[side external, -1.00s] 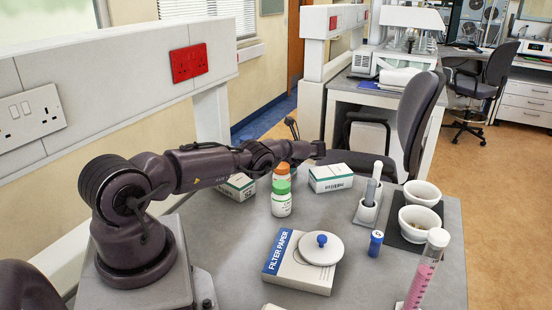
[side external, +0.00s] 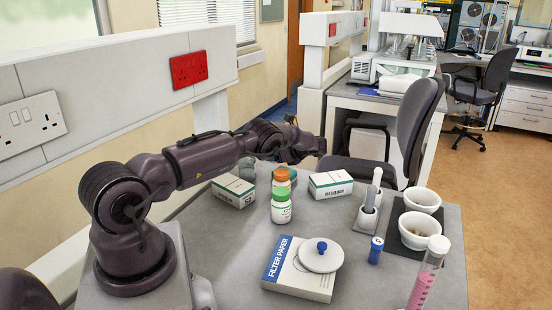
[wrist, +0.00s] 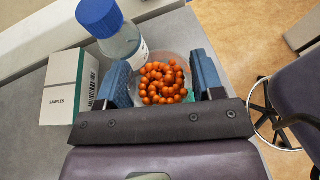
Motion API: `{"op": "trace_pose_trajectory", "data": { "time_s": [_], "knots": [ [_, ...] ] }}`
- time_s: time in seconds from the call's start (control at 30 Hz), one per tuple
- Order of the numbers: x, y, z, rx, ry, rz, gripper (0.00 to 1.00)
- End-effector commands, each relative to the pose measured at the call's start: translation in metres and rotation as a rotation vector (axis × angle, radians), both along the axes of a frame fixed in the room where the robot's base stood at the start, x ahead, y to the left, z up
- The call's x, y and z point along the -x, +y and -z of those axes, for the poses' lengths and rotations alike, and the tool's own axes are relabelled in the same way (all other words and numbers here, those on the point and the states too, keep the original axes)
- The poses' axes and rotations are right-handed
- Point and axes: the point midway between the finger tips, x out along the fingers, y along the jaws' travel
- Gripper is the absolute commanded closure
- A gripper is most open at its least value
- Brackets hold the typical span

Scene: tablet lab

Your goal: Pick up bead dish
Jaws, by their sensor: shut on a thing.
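The bead dish (wrist: 165,82) is a clear round dish heaped with orange beads, in the middle of the wrist view. My gripper (wrist: 162,78) has its two blue fingers on either side of the dish, shut on it. The dish looks level, with the beads inside it. In the side external view my arm's far end hides the fingers and the dish, so its height above the bench cannot be told.
A blue-capped clear bottle (wrist: 117,32) stands close by the left finger. A samples box (wrist: 68,88) is farther left. A green-capped bottle (side external: 281,207), another box (side external: 330,184) and a filter paper box (side external: 300,280) are on the bench.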

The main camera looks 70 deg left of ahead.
Motion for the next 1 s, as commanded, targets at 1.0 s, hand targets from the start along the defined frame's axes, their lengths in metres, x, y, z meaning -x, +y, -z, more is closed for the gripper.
{"op": "trace_pose_trajectory", "data": {
  "time_s": [1.0],
  "knots": [
    [0.087, -0.099, -0.093, 0.001, 0.0, -0.001, 0.67]
  ]
}}
